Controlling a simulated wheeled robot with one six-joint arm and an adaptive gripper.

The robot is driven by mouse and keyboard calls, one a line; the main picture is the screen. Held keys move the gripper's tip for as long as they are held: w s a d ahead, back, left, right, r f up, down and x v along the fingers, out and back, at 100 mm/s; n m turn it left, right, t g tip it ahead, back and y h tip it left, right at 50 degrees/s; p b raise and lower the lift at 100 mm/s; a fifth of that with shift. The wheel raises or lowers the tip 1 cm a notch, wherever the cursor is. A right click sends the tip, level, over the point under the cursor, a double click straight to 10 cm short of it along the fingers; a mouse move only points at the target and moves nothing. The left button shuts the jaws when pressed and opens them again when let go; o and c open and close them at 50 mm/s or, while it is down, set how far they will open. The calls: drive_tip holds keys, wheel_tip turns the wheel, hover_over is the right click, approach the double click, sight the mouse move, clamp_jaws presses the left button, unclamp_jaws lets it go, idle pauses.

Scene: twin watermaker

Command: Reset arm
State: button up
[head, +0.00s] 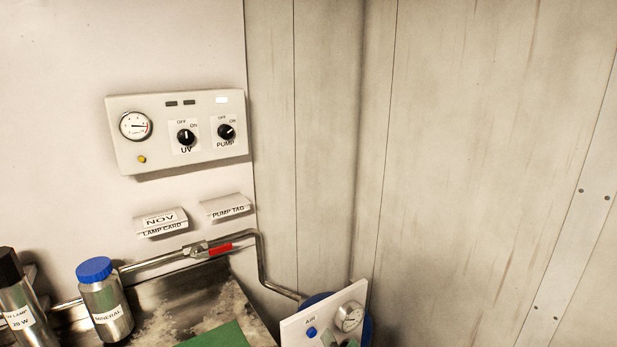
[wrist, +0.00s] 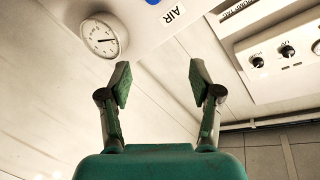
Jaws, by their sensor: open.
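My gripper (wrist: 160,84) is open in the wrist view, its two fingers spread with nothing between them. Beyond the fingertips is the white AIR panel with a round gauge (wrist: 102,38) and a blue button (wrist: 152,2). In the head view the AIR panel (head: 305,328) stands at the bottom, right of the middle. A small dark shape by its gauge is too cut off to identify. My arm is not clearly seen in the head view.
A wall control box (head: 165,163) carries a gauge, UV and PUMP knobs and one lit white indicator. Below are two cards, a pipe with a red-handled valve (head: 220,249), a blue-capped MINERAL bottle (head: 105,305) and a lamp cylinder (head: 22,310). The right wall is bare.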

drive_tip(key=s+d+f+h, duration=0.1)
drive_tip(key=s+d+f, duration=0.2)
drive_tip(key=s+f, duration=0.25)
drive_tip(key=s+d+f+n+h, duration=0.1)
drive_tip(key=s+d+f, duration=0.1)
drive_tip(key=s+f, duration=0.35)
drive_tip(key=s+d+f+h, duration=0.1)
drive_tip(key=s+d+f, duration=0.2)
drive_tip(key=s, duration=0.5)
drive_tip(key=s+d+r+n+h, duration=0.1)
drive_tip(key=s+d, duration=0.1)
drive_tip(key=s, duration=1)
drive_tip(key=s+d+r+n+g, duration=0.1)
drive_tip(key=s+n, duration=0.1)
drive_tip(key=s, duration=1.1)
drive_tip(key=shift+d+r+h, duration=0.15)
drive_tip(key=shift+d+h, duration=0.25)
